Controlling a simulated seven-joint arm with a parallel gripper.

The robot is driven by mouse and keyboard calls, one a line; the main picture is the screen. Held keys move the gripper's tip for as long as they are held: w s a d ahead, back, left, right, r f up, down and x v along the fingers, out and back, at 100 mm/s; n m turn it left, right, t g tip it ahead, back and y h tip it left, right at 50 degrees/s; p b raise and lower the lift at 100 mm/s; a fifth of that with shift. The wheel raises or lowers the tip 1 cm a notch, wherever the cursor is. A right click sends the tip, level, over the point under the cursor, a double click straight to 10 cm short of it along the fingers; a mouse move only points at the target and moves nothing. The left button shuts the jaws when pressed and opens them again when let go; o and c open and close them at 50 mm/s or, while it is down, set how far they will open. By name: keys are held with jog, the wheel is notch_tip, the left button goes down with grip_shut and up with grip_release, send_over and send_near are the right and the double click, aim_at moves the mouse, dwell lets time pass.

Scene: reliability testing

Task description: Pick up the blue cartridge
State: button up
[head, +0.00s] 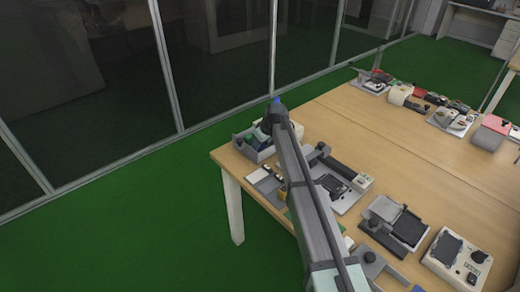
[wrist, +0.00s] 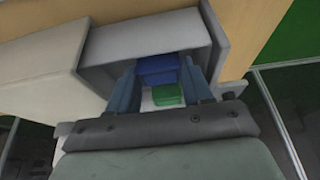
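The blue cartridge (wrist: 156,66) shows in the wrist view inside a grey bin, between the ends of my fingers. My gripper (wrist: 158,70) reaches into the bin with its two fingers apart, one on each side of the blue cartridge. The fingers are close to its sides; I see no clear grip on it. A green block (wrist: 168,95) lies just nearer to my palm, beside the blue cartridge. In the head view my arm hides most of the gripper and the cartridge, at the table's left corner.
The grey bin (wrist: 150,34) has walls close around my fingers. In the head view the wooden table (head: 345,115) holds several devices, including a grey one with a black handle (head: 340,170) right of my arm. Glass panels stand behind the table.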

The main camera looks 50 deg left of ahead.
jog(key=c, duration=0.6)
jog(key=shift+o, duration=0.2)
jog(key=shift+r, duration=0.1)
